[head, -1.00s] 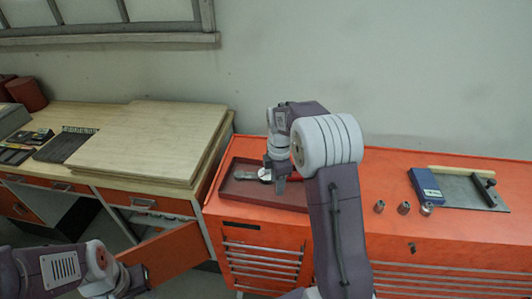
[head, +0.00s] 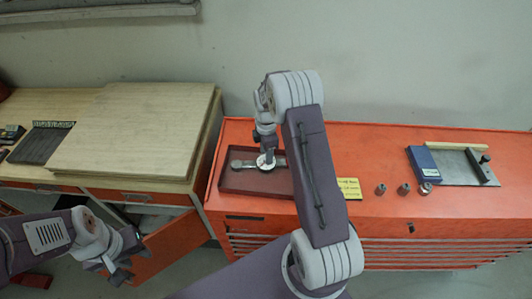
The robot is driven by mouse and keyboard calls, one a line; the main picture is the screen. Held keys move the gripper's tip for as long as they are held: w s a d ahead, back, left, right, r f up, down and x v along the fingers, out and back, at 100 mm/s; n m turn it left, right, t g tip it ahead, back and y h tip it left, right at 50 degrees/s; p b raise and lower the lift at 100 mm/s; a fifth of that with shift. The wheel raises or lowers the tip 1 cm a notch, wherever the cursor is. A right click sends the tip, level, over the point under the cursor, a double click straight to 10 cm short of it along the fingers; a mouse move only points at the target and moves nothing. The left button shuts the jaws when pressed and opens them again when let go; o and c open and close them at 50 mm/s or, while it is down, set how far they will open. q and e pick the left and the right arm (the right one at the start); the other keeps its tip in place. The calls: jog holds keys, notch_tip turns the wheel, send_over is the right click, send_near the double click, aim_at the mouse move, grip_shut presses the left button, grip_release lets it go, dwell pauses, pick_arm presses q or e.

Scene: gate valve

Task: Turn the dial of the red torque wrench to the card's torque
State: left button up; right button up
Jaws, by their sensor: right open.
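A dark red tray (head: 231,184) lies on the orange cabinet top. In it lies a grey tool (head: 243,164) with a round silver part at its right end; I see no red on this tool and cannot read any dial. My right gripper (head: 267,157) is open, pointing down over the round part; I cannot tell whether it touches. A yellow card (head: 348,187) with dark writing, too small to read, lies right of the tray, partly behind my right arm. My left gripper (head: 124,267) hangs at the lower left, away from the tray, its jaw opening unclear.
Several small metal sockets (head: 403,189) stand right of the card. Beyond them are a blue box (head: 422,161) and a grey plate (head: 458,168) with a dark block.

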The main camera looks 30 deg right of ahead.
jog(key=shift+w+f, duration=0.2)
jog(key=shift+f, duration=0.3)
jog(key=shift+w+f, duration=0.2)
jog(key=shift+f, duration=0.3)
jog(key=shift+s+r, duration=0.25)
jog(key=shift+s, duration=0.4)
jog(key=c, duration=0.5)
jog(key=shift+w+f, duration=0.15)
jog(key=shift+w, duration=0.1)
grip_shut()
pick_arm(q)
jog(key=shift+r, duration=0.3)
